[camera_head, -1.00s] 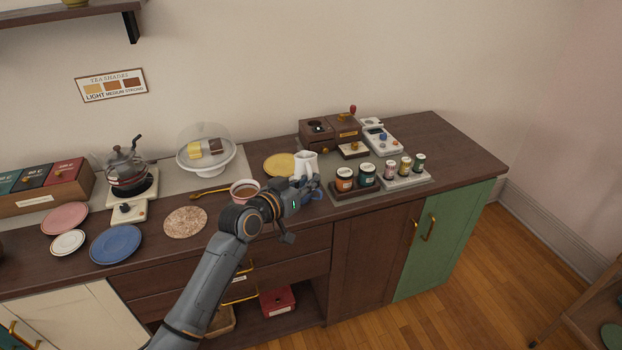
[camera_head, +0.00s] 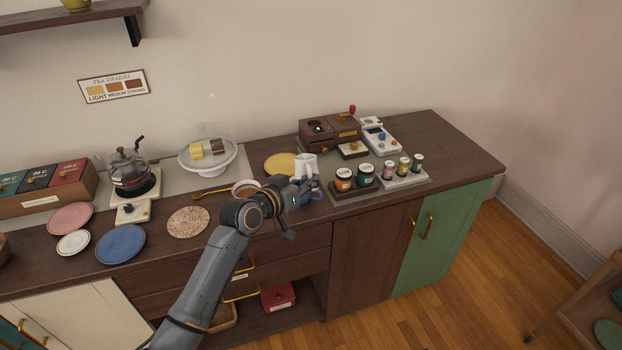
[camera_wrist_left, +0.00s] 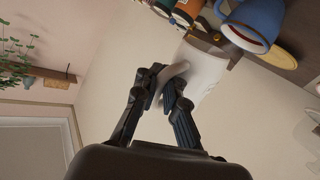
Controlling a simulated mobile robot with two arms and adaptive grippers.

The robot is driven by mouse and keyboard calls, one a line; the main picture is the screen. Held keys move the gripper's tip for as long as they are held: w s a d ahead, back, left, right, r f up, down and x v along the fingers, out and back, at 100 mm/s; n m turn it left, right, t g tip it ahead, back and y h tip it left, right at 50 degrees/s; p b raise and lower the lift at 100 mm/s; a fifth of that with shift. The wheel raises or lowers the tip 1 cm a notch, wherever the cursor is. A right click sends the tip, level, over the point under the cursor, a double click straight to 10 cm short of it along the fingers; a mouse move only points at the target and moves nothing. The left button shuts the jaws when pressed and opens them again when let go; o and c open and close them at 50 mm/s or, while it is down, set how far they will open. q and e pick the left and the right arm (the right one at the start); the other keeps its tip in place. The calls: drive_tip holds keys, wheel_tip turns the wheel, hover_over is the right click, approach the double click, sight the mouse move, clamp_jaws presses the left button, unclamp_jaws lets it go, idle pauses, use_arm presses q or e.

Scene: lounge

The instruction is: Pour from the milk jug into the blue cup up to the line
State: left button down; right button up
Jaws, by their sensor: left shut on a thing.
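The white milk jug (camera_head: 304,165) stands out above the counter, right of the yellow plate, and looks roughly upright. My left gripper (camera_head: 313,184) is shut on its handle; in the left wrist view the fingers (camera_wrist_left: 168,84) close around the handle and the jug's white body (camera_wrist_left: 206,74) is beside them. The blue cup (camera_wrist_left: 262,20) shows in the wrist view near the jug, its pale inside partly visible. In the head view it is mostly hidden behind the gripper. My right gripper is not in view.
Several jars (camera_head: 366,174) stand right of the gripper. A yellow plate (camera_head: 281,163) lies left of the jug. The counter's right end (camera_head: 455,158) is clear.

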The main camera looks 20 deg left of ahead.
use_arm(q)
drive_tip(key=shift+r+p, duration=0.25)
drive_tip(key=shift+p, duration=0.15)
drive_tip(key=shift+f+n+g+p, duration=0.5)
drive_tip(key=shift+f+p, duration=0.05)
drive_tip(key=shift+f, duration=0.1)
drive_tip(key=shift+w+r+n+g+p, duration=0.15)
drive_tip(key=shift+r+n+g+p, duration=0.3)
drive_tip(key=shift+p, duration=0.9)
drive_tip(key=shift+w+a+f+n+g, duration=0.15)
drive_tip(key=shift+f+g, duration=0.1)
drive_tip(key=shift+f, duration=0.2)
drive_tip(key=shift+f+n+g, duration=0.1)
drive_tip(key=shift+f+g, duration=0.1)
drive_tip(key=shift+f, duration=0.2)
drive_tip(key=shift+f+n+y+p, duration=0.25)
drive_tip(key=shift+n+y+p, duration=0.05)
drive_tip(key=shift+p, duration=0.9)
